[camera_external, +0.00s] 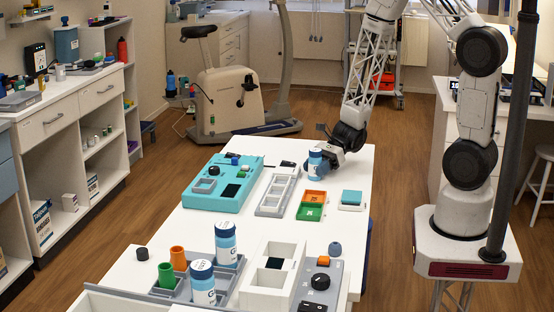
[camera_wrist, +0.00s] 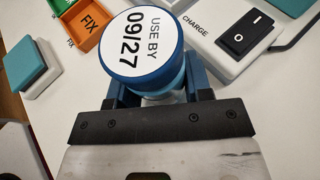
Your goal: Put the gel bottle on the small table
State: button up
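A blue-and-white bottle (camera_external: 315,165) stands upright, or nearly so, at the back right of the white table (camera_external: 350,222). Its label is too small to read. My gripper (camera_external: 326,150) is at this bottle, on its right side. In the wrist view, its blue cap (camera_wrist: 142,42) reads "USE BY 09/27", and my fingers (camera_wrist: 160,92) lie on both sides of it. The cap hides whether they touch. Two similar bottles stand at the front, one in the grey tray (camera_external: 226,243) and one nearer (camera_external: 203,283), with a partly hidden "G" label. No separate small table is clearly identifiable.
The table's right strip is fairly clear.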

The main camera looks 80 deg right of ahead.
aim_at(318, 157)
jog(key=c, duration=0.4)
jog(key=shift+r, duration=0.1)
jog(key=shift+r, duration=1.05)
jog(key=shift+s+r, duration=0.4)
jog(key=shift+r, duration=0.3)
jog(key=s, duration=0.5)
jog(key=s+a+r, duration=0.1)
jog(key=s, duration=0.9)
jog(key=shift+a+r, duration=0.15)
jog(key=shift+a, duration=0.1)
jog(key=shift+s, duration=0.1)
